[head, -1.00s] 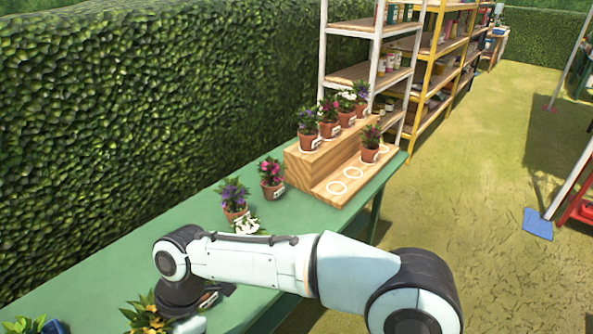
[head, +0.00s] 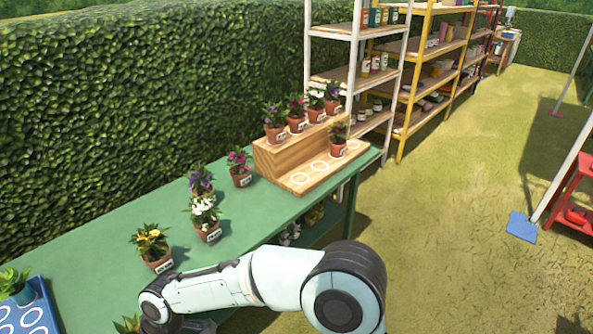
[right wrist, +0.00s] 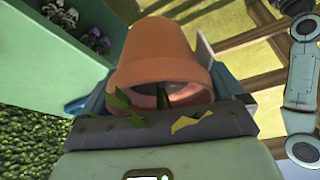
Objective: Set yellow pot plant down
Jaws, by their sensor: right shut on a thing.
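In the right wrist view a terracotta pot (right wrist: 160,55) sits between the fingers of my right gripper (right wrist: 158,92), which is shut on it. Green leaves and a yellow petal show at the pot's rim, beside the gripper body. In the head view only some leaves of this plant (head: 127,325) show at the bottom edge, beside my right wrist. Its pot is hidden there, and I cannot tell whether it touches the table. Another yellow-flowered pot plant (head: 152,247) stands upright on the green table (head: 100,275). My left gripper is out of view.
White (head: 205,218) and purple (head: 201,182) pot plants stand beyond the yellow one, then a pink one (head: 239,170). A wooden step stand (head: 270,160) with several pots and white rings is at the far end. A blue tray (head: 40,310) is at left.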

